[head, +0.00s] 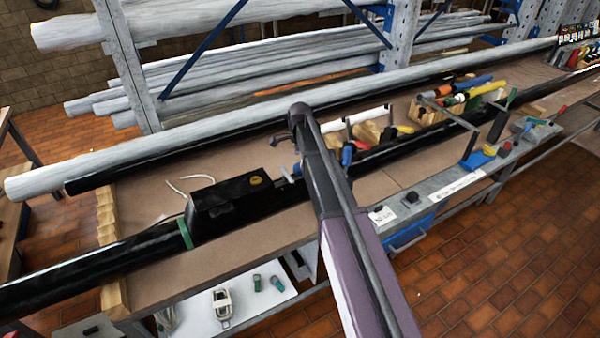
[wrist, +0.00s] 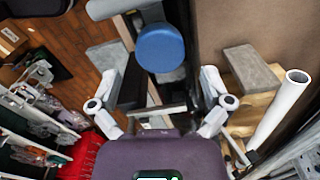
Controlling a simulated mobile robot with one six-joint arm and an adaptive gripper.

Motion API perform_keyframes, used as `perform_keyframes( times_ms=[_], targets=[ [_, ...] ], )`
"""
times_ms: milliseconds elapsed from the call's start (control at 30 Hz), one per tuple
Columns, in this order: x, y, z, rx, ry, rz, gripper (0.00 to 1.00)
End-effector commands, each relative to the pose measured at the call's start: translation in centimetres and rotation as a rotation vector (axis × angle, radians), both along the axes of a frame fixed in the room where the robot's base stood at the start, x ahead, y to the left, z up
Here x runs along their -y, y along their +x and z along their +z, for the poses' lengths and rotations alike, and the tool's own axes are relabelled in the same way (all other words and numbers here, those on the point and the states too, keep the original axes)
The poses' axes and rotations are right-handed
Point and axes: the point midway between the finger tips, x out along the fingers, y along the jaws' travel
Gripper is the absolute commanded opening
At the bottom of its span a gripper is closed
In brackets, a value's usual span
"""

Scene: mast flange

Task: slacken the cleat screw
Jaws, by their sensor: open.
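My arm reaches up the middle of the head view, and its dark wrist end (head: 300,118) hangs over the bench beside the black mast. My gripper (wrist: 165,92) is open in the wrist view, its two fingers spread with nothing between their tips. A blue round knob (wrist: 160,48) lies just beyond the fingers; I see no contact. A blue piece (head: 347,155) shows right of my arm in the head view. A small grey T-shaped piece (head: 280,169) stands near the black box (head: 232,204) on the mast. I cannot tell which of these is the cleat screw.
A wooden tool crate (head: 428,108) stands farther right. A grey rail (head: 430,195) with tools runs along the front edge. Long pale tubes (head: 180,125) lie behind. Bare bench (head: 130,208) shows at left.

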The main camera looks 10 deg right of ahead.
Motion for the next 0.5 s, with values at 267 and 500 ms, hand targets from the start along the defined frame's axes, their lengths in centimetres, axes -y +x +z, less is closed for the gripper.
perform_keyframes(
  times_ms=[267,500],
  targets=[
    [0.0,0.0,-2.4,0.000,0.000,0.000,0.99],
    [0.0,0.0,-4.0,0.000,0.000,0.000,0.99]
  ],
)
